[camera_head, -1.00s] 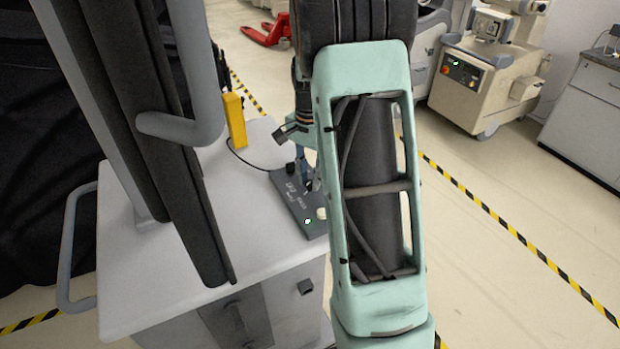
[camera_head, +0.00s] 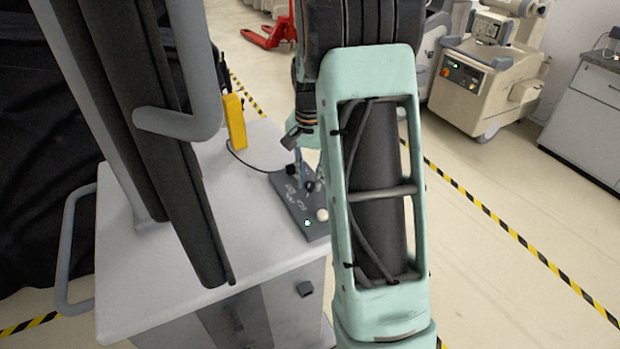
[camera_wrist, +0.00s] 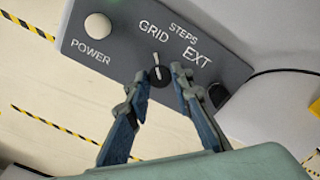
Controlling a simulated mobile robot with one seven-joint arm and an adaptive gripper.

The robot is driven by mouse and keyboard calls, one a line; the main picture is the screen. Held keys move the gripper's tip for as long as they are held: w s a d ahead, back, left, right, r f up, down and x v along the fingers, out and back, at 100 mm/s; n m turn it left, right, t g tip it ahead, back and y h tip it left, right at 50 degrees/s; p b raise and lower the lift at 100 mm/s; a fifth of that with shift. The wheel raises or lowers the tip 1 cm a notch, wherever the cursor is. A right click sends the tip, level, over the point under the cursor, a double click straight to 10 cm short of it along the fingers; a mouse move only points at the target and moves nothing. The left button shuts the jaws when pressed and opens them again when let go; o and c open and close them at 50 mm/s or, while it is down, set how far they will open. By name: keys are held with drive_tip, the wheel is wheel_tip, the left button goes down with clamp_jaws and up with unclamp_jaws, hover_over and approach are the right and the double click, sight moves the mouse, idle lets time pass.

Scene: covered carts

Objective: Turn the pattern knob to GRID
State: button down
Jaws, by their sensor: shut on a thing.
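The pattern knob (camera_wrist: 161,84) is a small dark round knob with a white pointer line, on a dark grey control box (camera_wrist: 110,62). Around it are the white labels GRID (camera_wrist: 154,30), STEPS (camera_wrist: 183,33) and EXT (camera_wrist: 197,58). The pointer line points up toward GRID. My gripper (camera_wrist: 158,71) has one finger on each side of the knob and is shut on it. In the head view the box (camera_head: 296,207) lies on the cart top, and my gripper (camera_head: 303,178) is over it, partly hidden by my arm.
A pale POWER button (camera_wrist: 98,26) is on the same box. The box sits on a white cart (camera_head: 240,255) with a grey handle (camera_head: 185,122). A yellow handheld thing (camera_head: 235,121) stands behind it with a cable. A beige machine (camera_head: 482,85) stands on the floor at back right.

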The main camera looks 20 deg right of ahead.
sight(310, 184)
drive_tip(key=c, duration=1.7)
unclamp_jaws()
wheel_tip(310, 184, up, 12)
drive_tip(key=shift+r, duration=0.1)
